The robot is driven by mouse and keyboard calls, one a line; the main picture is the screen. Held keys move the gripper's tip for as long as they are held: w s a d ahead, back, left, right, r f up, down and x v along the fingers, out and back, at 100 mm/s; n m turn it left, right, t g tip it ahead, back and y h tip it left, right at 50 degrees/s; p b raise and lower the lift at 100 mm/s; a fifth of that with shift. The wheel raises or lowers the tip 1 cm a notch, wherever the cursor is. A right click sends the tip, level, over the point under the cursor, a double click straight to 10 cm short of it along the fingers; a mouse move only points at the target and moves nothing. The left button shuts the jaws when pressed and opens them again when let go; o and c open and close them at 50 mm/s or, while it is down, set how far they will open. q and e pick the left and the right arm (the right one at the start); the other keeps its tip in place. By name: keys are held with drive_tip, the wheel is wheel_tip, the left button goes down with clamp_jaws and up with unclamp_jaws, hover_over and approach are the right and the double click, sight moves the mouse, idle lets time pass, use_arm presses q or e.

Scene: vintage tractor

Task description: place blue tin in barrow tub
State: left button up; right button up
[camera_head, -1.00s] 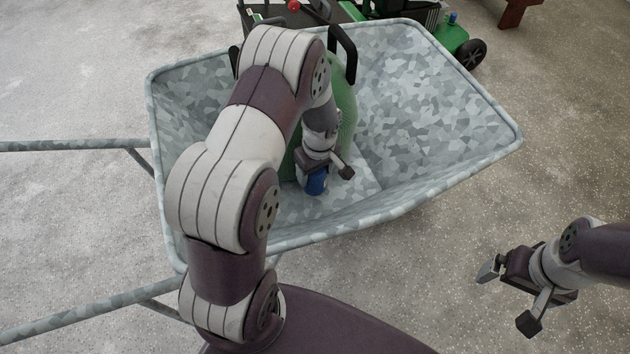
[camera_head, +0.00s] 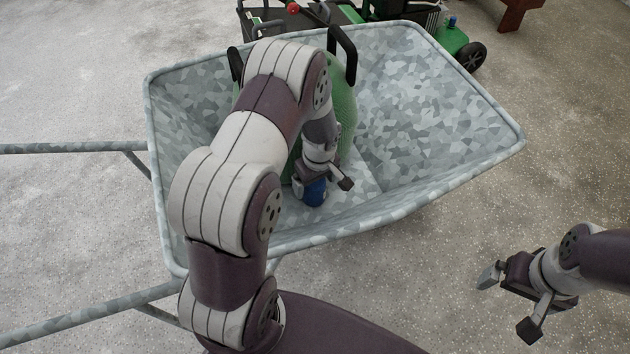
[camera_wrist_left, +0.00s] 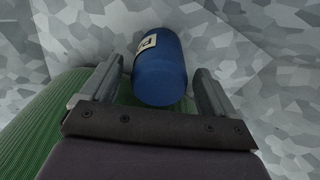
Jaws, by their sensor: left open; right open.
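The blue tin (camera_head: 314,193) is in the barrow tub (camera_head: 420,100), low down near the tub's near wall. In the left wrist view the blue tin (camera_wrist_left: 160,72) shows a pale label on its side and lies between the two fingers. My left gripper (camera_head: 320,181) reaches down into the tub right at the tin. Its fingers are open on either side of the tin, with a small gap visible at the right finger. The arm hides part of the tub. My right gripper (camera_head: 503,298) is open and empty, outside the tub at the lower right.
A green ribbed object (camera_head: 345,110) with black handles stands in the tub beside my left gripper. The tub's right part is empty. A green wheeled machine (camera_head: 452,38) stands behind the barrow. The barrow's handles (camera_head: 70,147) stick out to the left.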

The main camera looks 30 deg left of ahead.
use_arm(q)
wheel_tip(320, 180, up, 11)
drive_tip(key=d+p, duration=0.1)
drive_tip(key=p, duration=0.3)
drive_tip(key=s+d+r+m, duration=0.3)
drive_tip(key=s+r+m, duration=0.2)
drive_tip(key=s+m, duration=0.1)
drive_tip(key=s+d+r+m+h, duration=0.1)
drive_tip(key=s+d+r+m, duration=0.3)
drive_tip(key=s+m, duration=0.2)
drive_tip(key=shift+s+r+t, duration=0.3)
drive_tip(key=shift+s+r, duration=0.1)
drive_tip(key=shift+s, duration=0.4)
